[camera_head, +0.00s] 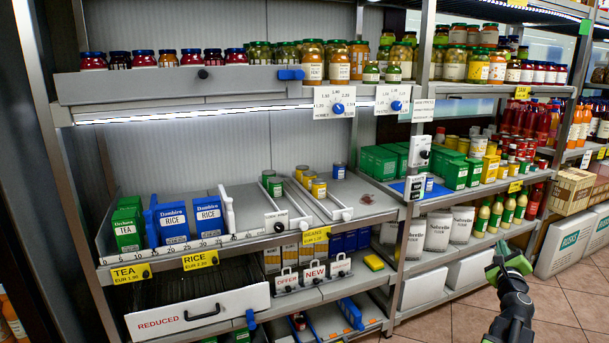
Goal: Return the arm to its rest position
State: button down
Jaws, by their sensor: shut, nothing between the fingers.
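My arm (512,312) rises from the bottom edge at the right of the head view. My gripper (507,262), with green parts, is at its top end, in front of the tiled floor and to the right of the lower shelves. The gripper is shut and empty. It appears clear of the shelves and goods. The lower part of the arm is cut off by the picture edge.
A shelf at the left holds a green tea box (127,229), blue rice boxes (172,225) and small tins. A drawer marked REDUCED (198,313) juts out below. White sacks (438,231) stand left of my gripper, and cartons (573,240) stand right. Tiled floor (563,305) is open at the right.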

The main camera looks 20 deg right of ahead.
jog(key=w+a+n+t+y, duration=0.4)
jog(key=w+a+n+y, duration=0.1)
jog(key=w+a, duration=1.5)
jog(key=w+a+f+n+y, duration=0.2)
jog(key=w+a+n+y, duration=0.35)
jog(key=a, duration=0.75)
jog(key=w+a+f+n+y, duration=0.2)
jog(key=w+a+n+y, duration=0.2)
jog(key=w+a, duration=0.55)
jog(key=s+a+f+n+g+y, duration=0.2)
jog(key=a+f+n, duration=0.15)
jog(key=a, duration=0.65)
jog(key=s+a+f+n+g+y, duration=0.1)
jog(key=a+f+n+g+y, duration=0.2)
jog(key=a, duration=0.7)
jog(key=s+a+f+n+g+y, duration=0.1)
jog(key=s+a+f+n, duration=0.15)
jog(key=a+n, duration=0.45)
jog(key=s+a+f+n+g+h, duration=0.2)
jog(key=s+a+f+n+g, duration=0.1)
jog(key=s+a+f+g, duration=0.35)
jog(key=s+d+f+n+g+h, duration=0.5)
jog(key=s+d, duration=0.3)
jog(key=s, duration=0.3)
notch_tip(320, 180, up, 27)
jog(key=p, duration=2.8)
jog(key=shift+s+a+m, duration=0.15)
jog(key=shift+s+m, duration=0.15)
